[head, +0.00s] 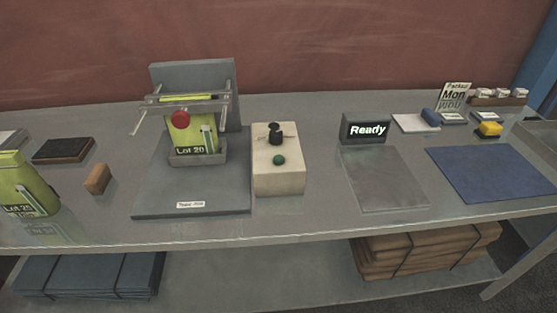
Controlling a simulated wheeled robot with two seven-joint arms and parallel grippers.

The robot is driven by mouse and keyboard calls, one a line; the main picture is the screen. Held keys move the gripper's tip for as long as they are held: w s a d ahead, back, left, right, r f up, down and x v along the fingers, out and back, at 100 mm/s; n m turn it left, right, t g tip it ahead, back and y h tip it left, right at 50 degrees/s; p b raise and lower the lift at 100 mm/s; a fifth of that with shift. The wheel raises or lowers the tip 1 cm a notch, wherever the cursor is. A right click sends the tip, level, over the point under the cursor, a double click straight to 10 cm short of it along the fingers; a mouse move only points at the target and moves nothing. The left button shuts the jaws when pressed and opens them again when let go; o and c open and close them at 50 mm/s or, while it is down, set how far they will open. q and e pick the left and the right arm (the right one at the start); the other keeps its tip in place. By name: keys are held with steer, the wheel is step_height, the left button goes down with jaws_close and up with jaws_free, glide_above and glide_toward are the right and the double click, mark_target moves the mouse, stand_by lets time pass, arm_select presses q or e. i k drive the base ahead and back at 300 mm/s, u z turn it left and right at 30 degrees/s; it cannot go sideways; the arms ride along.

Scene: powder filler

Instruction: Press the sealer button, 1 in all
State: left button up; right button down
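A grey sealer (190,211) stands left of centre on the table, with an upright back plate and metal bars across its top. A yellow-green pouch (196,143) marked "Lot 20" sits upright in its holder, below the bars. A red round knob (180,120) shows in front of the pouch's upper left. Beside the sealer on the right is a beige control box (278,178) with a green button (279,160) and a black knob (275,134). I cannot tell whether the green button is pressed. Neither of my grippers is in view.
A display (367,129) reads "Ready" behind a grey mat (384,181). A blue mat (490,174) lies at right. At left are another pouch (24,186), a brown block (97,179) and a dark pad (63,150). Folded stacks lie on the lower shelf (270,285).

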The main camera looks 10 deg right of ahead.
mark_target(278, 159)
steer(key=z, duration=0.25)
steer(key=k, duration=0.65)
steer(key=z, duration=0.65)
steer(key=k, duration=0.7)
steer(key=u, duration=0.4)
steer(key=i, duration=0.65)
steer(key=u, duration=0.8)
steer(key=i, duration=0.9)
steer(key=z, duration=0.15)
